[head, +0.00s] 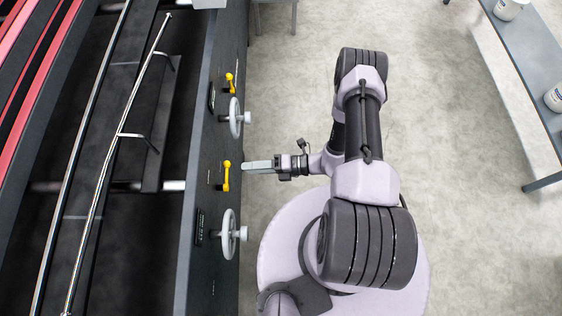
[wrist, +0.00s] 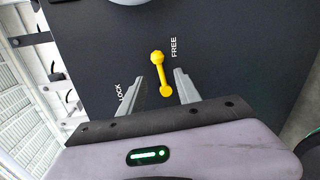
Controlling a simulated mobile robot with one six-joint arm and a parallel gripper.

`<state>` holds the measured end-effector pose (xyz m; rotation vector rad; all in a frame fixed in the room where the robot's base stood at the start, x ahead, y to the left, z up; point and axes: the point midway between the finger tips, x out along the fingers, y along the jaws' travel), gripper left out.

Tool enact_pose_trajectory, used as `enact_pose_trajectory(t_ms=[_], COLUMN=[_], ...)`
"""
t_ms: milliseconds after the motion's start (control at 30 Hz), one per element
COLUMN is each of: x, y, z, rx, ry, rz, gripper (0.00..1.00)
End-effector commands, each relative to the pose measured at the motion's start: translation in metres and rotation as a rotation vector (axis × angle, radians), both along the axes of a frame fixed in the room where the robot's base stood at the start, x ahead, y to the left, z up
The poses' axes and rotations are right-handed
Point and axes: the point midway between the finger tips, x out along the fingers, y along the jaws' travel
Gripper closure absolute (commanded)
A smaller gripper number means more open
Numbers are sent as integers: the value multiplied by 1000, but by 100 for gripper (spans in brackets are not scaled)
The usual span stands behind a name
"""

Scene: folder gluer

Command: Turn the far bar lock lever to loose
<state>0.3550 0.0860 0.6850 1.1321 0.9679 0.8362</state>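Two yellow levers are on the side panel of the machine in the head view, an upper one (head: 230,83) and a lower one (head: 226,176). I cannot tell from a label which is the far bar lock lever. My gripper (head: 246,166) points left at the panel beside the lower lever. In the wrist view a yellow lever (wrist: 159,72) shows between the two spread fingers of my gripper (wrist: 160,80), with a gap to each. The panel reads LOCK left of the lever and FREE to its upper right. Whether the fingertips reach past the lever is unclear.
Grey handwheels (head: 235,118) and (head: 229,233) stick out from the panel (head: 200,150) above and below the lower lever. A bench (head: 525,55) with white tubs (head: 508,9) stands at the right. The floor (head: 460,200) between is clear.

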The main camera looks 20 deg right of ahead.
Motion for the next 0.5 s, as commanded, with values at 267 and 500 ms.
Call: enact_pose_trajectory(t_ms=[267, 500], x=[-27, -36], y=[-74, -92], z=[17, 20], rx=[-3, -2], ry=[-3, -2], rz=[-6, -2], gripper=[60, 60])
